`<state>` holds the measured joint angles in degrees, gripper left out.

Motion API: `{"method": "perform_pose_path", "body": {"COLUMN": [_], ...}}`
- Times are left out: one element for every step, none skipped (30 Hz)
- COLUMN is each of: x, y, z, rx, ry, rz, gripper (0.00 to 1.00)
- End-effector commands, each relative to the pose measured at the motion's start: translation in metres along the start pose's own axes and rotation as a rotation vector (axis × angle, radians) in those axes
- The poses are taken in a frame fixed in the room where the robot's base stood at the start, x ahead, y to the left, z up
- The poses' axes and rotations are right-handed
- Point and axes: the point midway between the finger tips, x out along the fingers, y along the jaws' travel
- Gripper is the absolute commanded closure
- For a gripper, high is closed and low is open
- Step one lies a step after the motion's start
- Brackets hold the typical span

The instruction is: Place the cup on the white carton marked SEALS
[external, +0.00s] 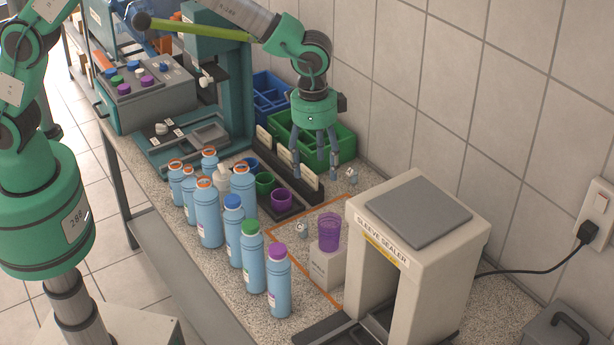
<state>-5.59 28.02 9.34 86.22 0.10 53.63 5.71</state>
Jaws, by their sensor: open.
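A purple ribbed cup (329,232) stands upright on top of a white carton (326,268). The print on the carton is too small to read. The carton stands on the speckled bench inside an orange outline, just left of the sleeve sealer. My gripper (316,168) points down with its fingers apart and nothing between them. It is above and behind the cup in the picture, clear of it, near the dark rack and the green bin.
The sleeve sealer (419,240) stands close on the right. Several blue bottles (208,213) stand at the left. A dark rack (291,170) holds upright cards, with another purple cup (281,200) and a green cup (265,184) before it. A green bin (345,140) is behind.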

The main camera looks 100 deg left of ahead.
Motion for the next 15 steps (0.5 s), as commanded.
{"method": "perform_pose_path", "body": {"x": [-0.019,-0.028,-0.040,-0.049,-0.058,-0.070,-0.078,-0.087,-0.097,-0.105,-0.113,-0.123,-0.130,-0.137,-0.146], "y": [0.003,0.005,0.007,0.009,0.010,0.012,0.014,0.015,0.017,0.019,0.020,0.022,0.024,0.025,0.027], "z": [0.008,0.013,0.020,0.025,0.031,0.038,0.044,0.050,0.058,0.064,0.070,0.079,0.085,0.092,0.101], "rx": [0.001,0.001,0.000,0.000,0.000,0.000,-0.001,-0.001,-0.001,-0.001,-0.001,-0.001,-0.001,-0.001,-0.001], "ry": [0.014,0.021,0.029,0.035,0.042,0.051,0.057,0.064,0.072,0.079,0.086,0.095,0.100,0.108,0.115], "rz": [-0.001,-0.002,-0.002,-0.003,-0.003,-0.004,-0.004,-0.005,-0.005,-0.006,-0.006,-0.006,-0.007,-0.007,-0.007], "gripper": [0.37,0.37,0.37,0.37,0.37,0.37,0.37,0.37,0.37,0.37,0.37,0.37,0.37,0.37,0.37]}}
